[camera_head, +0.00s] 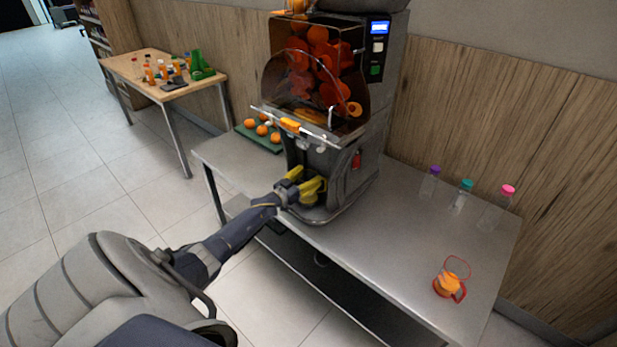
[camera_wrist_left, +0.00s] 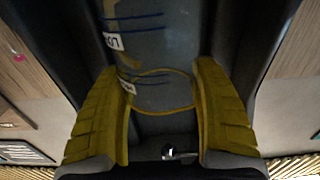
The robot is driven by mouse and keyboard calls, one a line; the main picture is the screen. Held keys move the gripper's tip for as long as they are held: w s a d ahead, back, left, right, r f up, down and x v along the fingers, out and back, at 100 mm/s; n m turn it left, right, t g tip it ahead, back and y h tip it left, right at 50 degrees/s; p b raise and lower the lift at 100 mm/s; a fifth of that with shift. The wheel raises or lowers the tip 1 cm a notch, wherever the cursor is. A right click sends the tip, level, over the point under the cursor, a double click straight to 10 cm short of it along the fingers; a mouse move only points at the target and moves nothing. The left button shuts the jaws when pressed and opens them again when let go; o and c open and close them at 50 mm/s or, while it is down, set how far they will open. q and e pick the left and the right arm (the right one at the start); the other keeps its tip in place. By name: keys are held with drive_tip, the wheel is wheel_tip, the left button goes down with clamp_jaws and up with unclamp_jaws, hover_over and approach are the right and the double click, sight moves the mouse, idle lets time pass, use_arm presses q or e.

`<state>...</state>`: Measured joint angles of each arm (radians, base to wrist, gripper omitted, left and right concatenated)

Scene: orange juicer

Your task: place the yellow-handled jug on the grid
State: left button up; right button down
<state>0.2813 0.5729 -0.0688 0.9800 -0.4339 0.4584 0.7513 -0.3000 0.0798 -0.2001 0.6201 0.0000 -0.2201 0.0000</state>
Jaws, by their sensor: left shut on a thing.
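My left gripper (camera_head: 301,188) reaches in from the left to the lower front of the juicer (camera_head: 345,140), just above its drip tray with the grid (camera_head: 322,216). In the left wrist view its yellow-padded fingers (camera_wrist_left: 162,115) are shut on the jug (camera_wrist_left: 150,60), a clear grey body with dark markings and a yellow ring. In the head view the gripper mostly hides the jug, and I cannot tell whether the jug touches the grid. My right gripper is not in view.
Bottles with purple, teal and pink (camera_head: 507,189) caps stand near the wall. A green tray of oranges (camera_head: 246,136) lies left of the juicer. The table's middle right (camera_head: 400,235) is clear.

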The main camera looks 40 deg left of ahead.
use_arm(q)
drive_tip(key=o, duration=1.6)
drive_tip(key=shift+r, duration=0.1)
